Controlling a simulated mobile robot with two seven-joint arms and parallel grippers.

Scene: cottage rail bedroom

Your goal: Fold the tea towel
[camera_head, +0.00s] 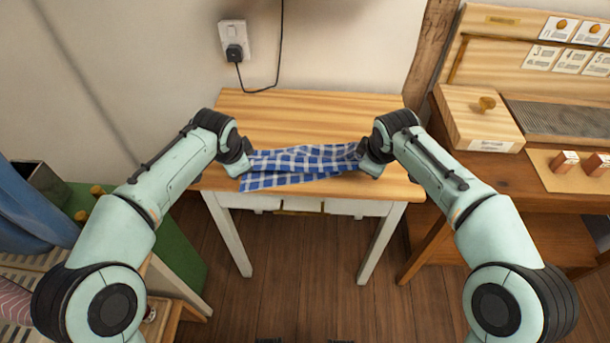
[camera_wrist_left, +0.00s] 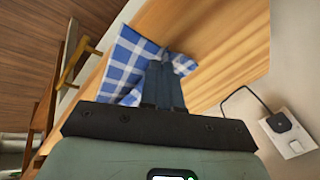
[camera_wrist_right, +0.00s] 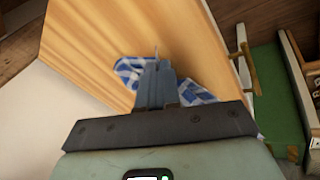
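The blue-and-white checked tea towel (camera_head: 300,165) lies along the front edge of a small wooden-topped table (camera_head: 310,108). It is bunched into a narrow strip, with its left front part reaching lower than the rest. My left gripper (camera_head: 249,158) is at the towel's left end, and my right gripper (camera_head: 362,153) is at its right end. In the left wrist view the fingers (camera_wrist_left: 163,72) are together over the towel (camera_wrist_left: 127,62). In the right wrist view the fingers (camera_wrist_right: 158,75) are together with towel cloth (camera_wrist_right: 130,72) on both sides. The fingertips' hold on the cloth is partly hidden.
The tabletop behind the towel is clear. A wall socket (camera_head: 234,40) with a plug and black cable is above the table. At right stands a wooden bench with a lidded box (camera_head: 478,118) and small blocks (camera_head: 565,161). A green cabinet (camera_head: 180,245) is at left.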

